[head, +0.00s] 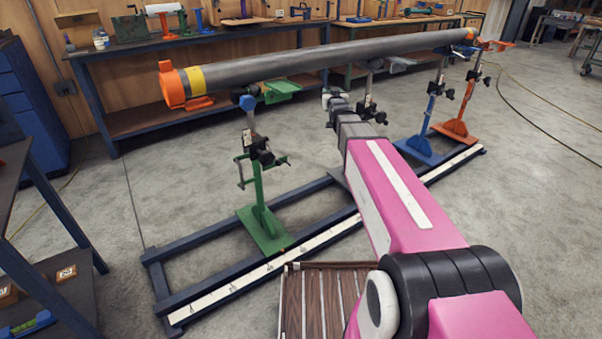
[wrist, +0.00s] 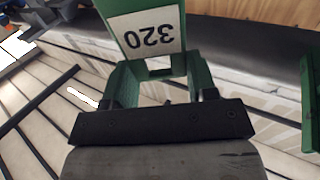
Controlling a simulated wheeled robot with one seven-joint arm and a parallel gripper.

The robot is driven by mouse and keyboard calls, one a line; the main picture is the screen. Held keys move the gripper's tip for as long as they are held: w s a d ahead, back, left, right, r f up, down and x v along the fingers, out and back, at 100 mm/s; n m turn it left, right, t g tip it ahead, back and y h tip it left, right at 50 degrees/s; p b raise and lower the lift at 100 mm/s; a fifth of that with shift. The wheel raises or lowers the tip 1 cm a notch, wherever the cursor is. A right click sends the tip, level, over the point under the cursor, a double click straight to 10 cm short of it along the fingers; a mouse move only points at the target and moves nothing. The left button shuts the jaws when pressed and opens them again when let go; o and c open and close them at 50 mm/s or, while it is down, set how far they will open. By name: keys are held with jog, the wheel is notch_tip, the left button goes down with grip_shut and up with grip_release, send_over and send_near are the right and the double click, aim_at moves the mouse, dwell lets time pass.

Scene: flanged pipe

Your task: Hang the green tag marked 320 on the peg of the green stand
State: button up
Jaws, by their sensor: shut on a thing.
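In the wrist view, the green tag (wrist: 152,35) carries a white label reading 320, upside down in the picture. My gripper (wrist: 158,85) is shut on the tag, whose lower part lies between the fingers. In the head view, my gripper (head: 337,98) is just under the long pipe, at its middle, and the tag is too small to make out there. The green stand (head: 262,205) is left of and nearer than my gripper, upright on the floor frame.
The grey pipe (head: 290,66) has an orange flange (head: 172,84) at its left end. A blue stand (head: 425,140) and an orange stand (head: 459,120) stand to the right on the dark floor frame (head: 160,275). A workbench (head: 115,50) is behind. A green edge (wrist: 311,100) shows at right in the wrist view.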

jog(key=s+a+f+n+y, duration=0.15)
jog(key=a+f, duration=0.25)
jog(key=f, duration=0.7)
jog(key=s+a+f+y, duration=0.2)
jog(key=s+a+f, duration=0.15)
jog(key=f, duration=0.75)
jog(key=s+a+f+n+y, duration=0.15)
jog(key=a+f, duration=0.35)
jog(key=f, duration=0.7)
jog(key=shift+w+a+f, duration=0.1)
jog(key=shift+w+a, duration=0.85)
jog(key=shift+w, duration=0.3)
jog(key=shift+w+a+f, duration=0.1)
jog(key=shift+w+a, duration=0.85)
jog(key=shift+w, duration=0.25)
jog(key=shift+w+a+f, duration=0.1)
jog(key=shift+w+a, duration=0.85)
jog(key=shift+w, duration=0.3)
jog(key=o, duration=1)
